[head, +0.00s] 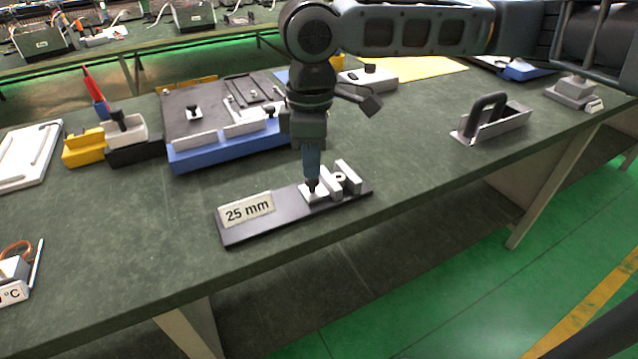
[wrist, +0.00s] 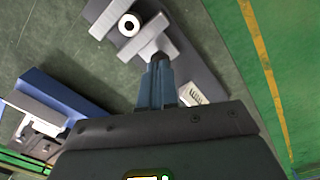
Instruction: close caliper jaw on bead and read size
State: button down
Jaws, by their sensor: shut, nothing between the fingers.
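The caliper has a dark base plate (head: 250,232) on the bench, with a "25 mm" sign (head: 248,209) at its left end. Its sliding jaw (head: 327,184) and fixed jaw (head: 348,177) are pale upright blocks. The bead (head: 340,177), a pale ring with a dark hole, stands between them; it also shows in the wrist view (wrist: 129,25). I cannot tell whether both jaws touch it. My gripper (head: 311,176) is shut, pointing down at the dark knob (wrist: 160,58) on the sliding jaw's carriage. The fingertips are at or just behind the knob; contact is unclear.
A blue-based fixture (head: 225,154) stands behind the caliper, with yellow and black blocks (head: 85,148) to its left. A handled tray (head: 492,122) stands at the right. The bench's front edge runs close in front of the caliper.

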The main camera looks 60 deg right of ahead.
jog(key=shift+f, duration=0.35)
jog(key=shift+s+d, duration=0.2)
jog(key=shift+d, duration=0.1)
dwell(1.0)
notch_tip(320, 180, up, 7)
jog(key=p, duration=0.6)
dwell(0.4)
dwell(0.4)
